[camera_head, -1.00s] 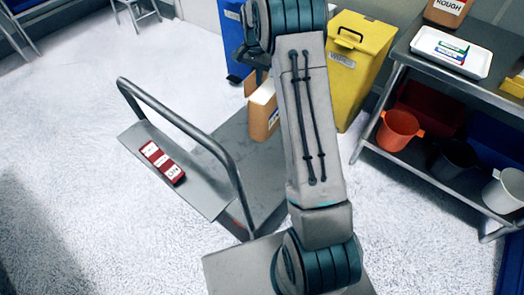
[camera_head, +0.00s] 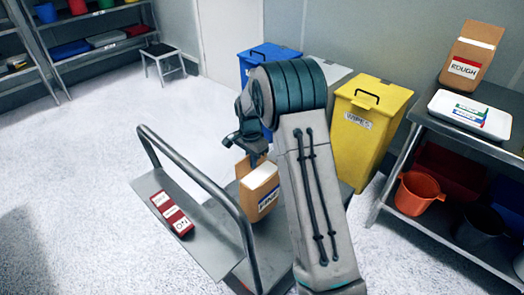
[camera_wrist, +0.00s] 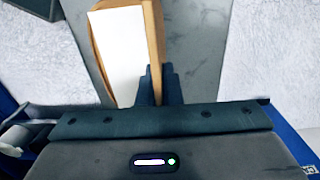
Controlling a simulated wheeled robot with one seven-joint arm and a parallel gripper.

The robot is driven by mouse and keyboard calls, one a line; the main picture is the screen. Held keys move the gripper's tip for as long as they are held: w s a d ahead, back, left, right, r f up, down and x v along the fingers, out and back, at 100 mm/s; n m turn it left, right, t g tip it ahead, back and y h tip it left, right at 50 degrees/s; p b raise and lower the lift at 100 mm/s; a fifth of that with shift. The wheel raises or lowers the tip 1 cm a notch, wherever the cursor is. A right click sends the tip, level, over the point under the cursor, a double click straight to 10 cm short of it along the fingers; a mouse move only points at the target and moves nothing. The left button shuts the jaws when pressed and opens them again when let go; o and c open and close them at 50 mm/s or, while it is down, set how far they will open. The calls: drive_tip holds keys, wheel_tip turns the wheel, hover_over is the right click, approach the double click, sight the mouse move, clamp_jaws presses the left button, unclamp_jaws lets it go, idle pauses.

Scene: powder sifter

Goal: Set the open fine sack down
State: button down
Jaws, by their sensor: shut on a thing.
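The fine sack (camera_head: 262,192) is a brown paper sack with a FINE label and an open top showing white. It is upright at the grey trolley (camera_head: 222,250), beyond its handle rail. My gripper (camera_head: 254,157) comes from above and is shut on the sack's upper edge. In the wrist view my fingers (camera_wrist: 160,84) pinch one brown wall of the sack (camera_wrist: 153,35), with the white contents beside it. Whether the sack's base touches the trolley bed cannot be told.
A red box (camera_head: 172,213) lies on the trolley's near panel. A yellow bin (camera_head: 368,135) and a blue bin (camera_head: 270,57) stand behind. At right, a steel table (camera_head: 480,148) holds a rough sack (camera_head: 472,58) and a white tray (camera_head: 470,116). Open floor lies left.

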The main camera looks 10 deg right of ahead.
sight(250, 169)
drive_tip(key=shift+s+a+f, duration=0.15)
drive_tip(key=shift+a, duration=0.25)
drive_tip(key=shift+f+b, duration=0.3)
drive_tip(key=shift+f, duration=1.8)
drive_tip(key=c, duration=1.6)
unclamp_jaws()
drive_tip(key=shift+f, duration=0.1)
